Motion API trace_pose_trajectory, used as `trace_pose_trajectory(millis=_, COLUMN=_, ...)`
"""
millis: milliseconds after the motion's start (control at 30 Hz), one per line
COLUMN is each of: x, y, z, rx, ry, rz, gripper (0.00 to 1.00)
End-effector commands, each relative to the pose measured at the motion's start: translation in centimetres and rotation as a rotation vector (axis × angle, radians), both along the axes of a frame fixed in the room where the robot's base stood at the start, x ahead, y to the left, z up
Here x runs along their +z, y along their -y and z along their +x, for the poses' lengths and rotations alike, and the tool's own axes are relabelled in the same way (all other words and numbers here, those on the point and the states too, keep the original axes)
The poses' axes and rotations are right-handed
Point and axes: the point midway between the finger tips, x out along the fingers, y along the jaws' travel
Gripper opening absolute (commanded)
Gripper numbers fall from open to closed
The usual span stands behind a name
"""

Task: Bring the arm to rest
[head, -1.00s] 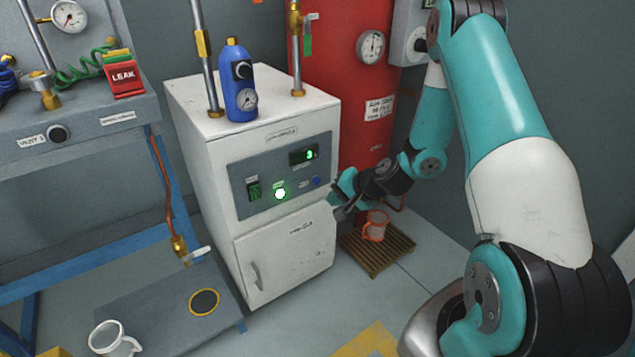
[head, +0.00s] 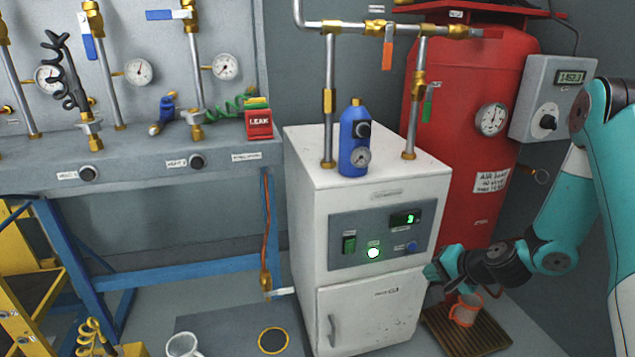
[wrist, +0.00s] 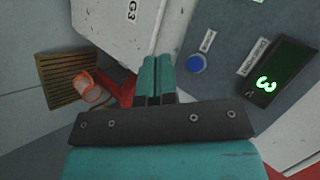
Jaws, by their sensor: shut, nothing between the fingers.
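My gripper (head: 432,274) is at the right front edge of the white cabinet (head: 390,315), beside the lower right of its control panel. In the wrist view its two teal fingers (wrist: 156,72) are pressed together with nothing between them. The fingertips show against the cabinet front, near a blue button (wrist: 196,63) and a display reading 3 (wrist: 275,75). I cannot tell whether they touch the cabinet. My arm reaches in from the right edge of the head view, bent, and part of it is out of frame.
A red air tank (head: 470,110) stands behind the cabinet. A blue bottle (head: 355,140) stands on the cabinet. A workbench (head: 130,165) and yellow steps (head: 30,300) are at left. A white mug (head: 183,346) is low down.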

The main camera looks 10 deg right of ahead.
Motion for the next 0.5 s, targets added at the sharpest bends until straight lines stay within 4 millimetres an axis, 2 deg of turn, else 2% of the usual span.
trace_pose_trajectory(millis=67, x=0.9, y=-0.8, z=0.2, rx=0.036, ry=0.003, rz=-0.01, gripper=0.0)
trace_pose_trajectory(millis=133, x=2.6, y=-2.6, z=0.3, rx=0.112, ry=0.004, rz=-0.03, gripper=0.0)
trace_pose_trajectory(millis=267, x=7.8, y=-8.6, z=-0.6, rx=0.36, ry=0.003, rz=-0.1, gripper=0.0)
trace_pose_trajectory(millis=300, x=9.6, y=-10.8, z=-1.5, rx=0.453, ry=0.0, rz=-0.128, gripper=0.0)
trace_pose_trajectory(millis=367, x=12.1, y=-13.9, z=-3.2, rx=0.589, ry=-0.008, rz=-0.174, gripper=0.0)
trace_pose_trajectory(millis=400, x=13.7, y=-15.8, z=-4.6, rx=0.677, ry=-0.013, rz=-0.206, gripper=0.0)
trace_pose_trajectory(millis=500, x=17.2, y=-19.6, z=-8.8, rx=0.882, ry=-0.024, rz=-0.288, gripper=0.0)
